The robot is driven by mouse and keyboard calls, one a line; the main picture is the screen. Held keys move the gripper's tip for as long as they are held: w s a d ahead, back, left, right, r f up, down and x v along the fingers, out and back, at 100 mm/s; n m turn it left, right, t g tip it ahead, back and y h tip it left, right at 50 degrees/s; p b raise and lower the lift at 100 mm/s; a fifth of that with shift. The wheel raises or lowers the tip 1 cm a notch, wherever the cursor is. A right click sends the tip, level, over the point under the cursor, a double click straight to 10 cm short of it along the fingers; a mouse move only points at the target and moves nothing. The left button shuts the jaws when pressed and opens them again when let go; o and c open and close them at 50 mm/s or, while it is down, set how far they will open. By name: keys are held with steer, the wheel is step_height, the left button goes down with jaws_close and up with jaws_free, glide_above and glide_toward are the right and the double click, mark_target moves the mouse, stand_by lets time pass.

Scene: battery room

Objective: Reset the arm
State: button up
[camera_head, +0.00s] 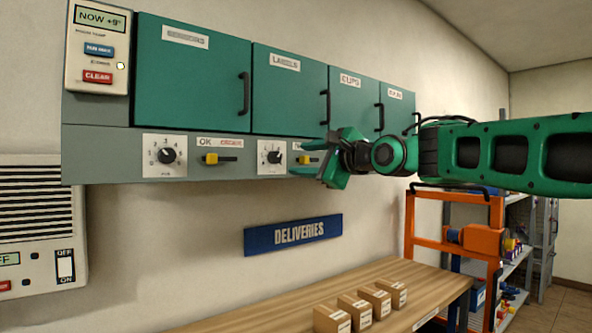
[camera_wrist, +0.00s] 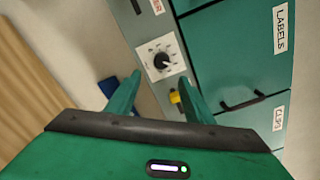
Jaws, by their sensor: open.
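My arm reaches in from the right in the head view, held out level in front of the wall cabinet. My green gripper (camera_head: 330,160) is open and empty. It is close in front of the grey control strip, by the second dial (camera_head: 271,157) and the second yellow-handled slider (camera_head: 306,160), which it partly covers. In the wrist view my two green fingers (camera_wrist: 158,95) are spread apart, with the dial (camera_wrist: 162,58) and the yellow handle (camera_wrist: 175,97) beyond them. I cannot tell whether a finger touches the handle.
Green cabinet doors (camera_head: 192,75) with black handles are above the strip. Another dial (camera_head: 166,156) and yellow-handled slider (camera_head: 212,159) are left. Below are a deliveries sign (camera_head: 293,234) and a wooden table (camera_head: 262,318) with small boxes (camera_head: 357,310). An orange frame (camera_head: 455,212) stands right.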

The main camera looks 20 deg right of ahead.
steer(key=shift+f, duration=0.1)
steer(key=s+d+f+n+g+h, duration=0.2)
steer(key=s+d+f+g, duration=0.15)
steer(key=f, duration=0.55)
steer(key=s+d+f+n+g+h, duration=0.2)
steer(key=s+d+f, duration=0.2)
steer(key=f, duration=0.4)
steer(key=s+d+f+n+g+h, duration=0.2)
steer(key=s+d+f, duration=0.2)
steer(key=f, duration=0.5)
steer(key=s+f+n+g, duration=0.2)
steer(key=s+f, duration=0.4)
steer(key=s, duration=0.3)
steer(key=s+d+f+n+g, duration=0.1)
steer(key=s+f+n+g, duration=0.2)
steer(key=s+f, duration=0.4)
steer(key=s+d+f+n+g, duration=0.1)
steer(key=s+f+n+g, duration=0.2)
steer(key=s, duration=0.9)
step_height(320, 180, down, 4)
steer(key=shift+s+r+g+y, duration=0.2)
steer(key=shift+r+g+y, duration=0.1)
steer(key=shift+g, duration=0.55)
steer(key=shift+d, duration=0.1)
